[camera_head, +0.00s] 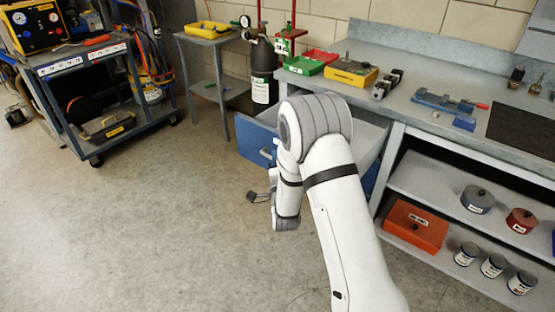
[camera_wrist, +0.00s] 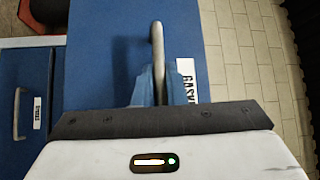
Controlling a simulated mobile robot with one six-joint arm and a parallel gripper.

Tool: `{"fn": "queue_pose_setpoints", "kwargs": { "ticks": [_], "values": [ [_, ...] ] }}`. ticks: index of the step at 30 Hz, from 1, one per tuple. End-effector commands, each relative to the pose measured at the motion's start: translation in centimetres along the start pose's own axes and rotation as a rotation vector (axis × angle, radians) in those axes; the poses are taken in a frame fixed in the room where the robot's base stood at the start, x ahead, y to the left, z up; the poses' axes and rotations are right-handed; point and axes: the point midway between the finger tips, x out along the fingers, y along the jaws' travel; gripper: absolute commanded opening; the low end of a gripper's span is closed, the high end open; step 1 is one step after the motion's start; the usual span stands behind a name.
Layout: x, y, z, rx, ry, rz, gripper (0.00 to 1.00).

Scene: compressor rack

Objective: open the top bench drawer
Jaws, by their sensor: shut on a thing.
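The top bench drawer (camera_head: 254,146) has a blue front and stands pulled out from under the bench top in the head view, with part of its grey inside showing. My arm hides much of it. In the wrist view its blue front (camera_wrist: 98,65) fills the middle, with a partly hidden label starting "GASK" (camera_wrist: 186,80). My gripper (camera_wrist: 158,84) is shut on its pale bar handle (camera_wrist: 157,45). A second blue drawer front (camera_wrist: 18,75), with its own handle and label, lies at the left, set farther back. The grip is hidden in the head view.
A dark gas cylinder (camera_head: 263,70) stands left of the drawer. Open shelves (camera_head: 440,190) are at right. The floor (camera_head: 150,220) at left is clear.

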Motion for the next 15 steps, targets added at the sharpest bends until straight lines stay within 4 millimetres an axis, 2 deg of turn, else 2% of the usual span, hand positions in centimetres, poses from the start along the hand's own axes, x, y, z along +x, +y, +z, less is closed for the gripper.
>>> {"fn": "queue_pose_setpoints", "kwargs": {
  "ticks": [11, 12, 15],
  "values": [
    [-0.35, 0.21, 0.3, 0.0, -0.003, 0.008, 0.0],
    [-0.35, 0.22, 0.31, 0.0, -0.003, 0.008, 0.12],
    [-0.33, 0.19, 0.34, 0.0, -0.003, 0.007, 0.2]
  ]
}}
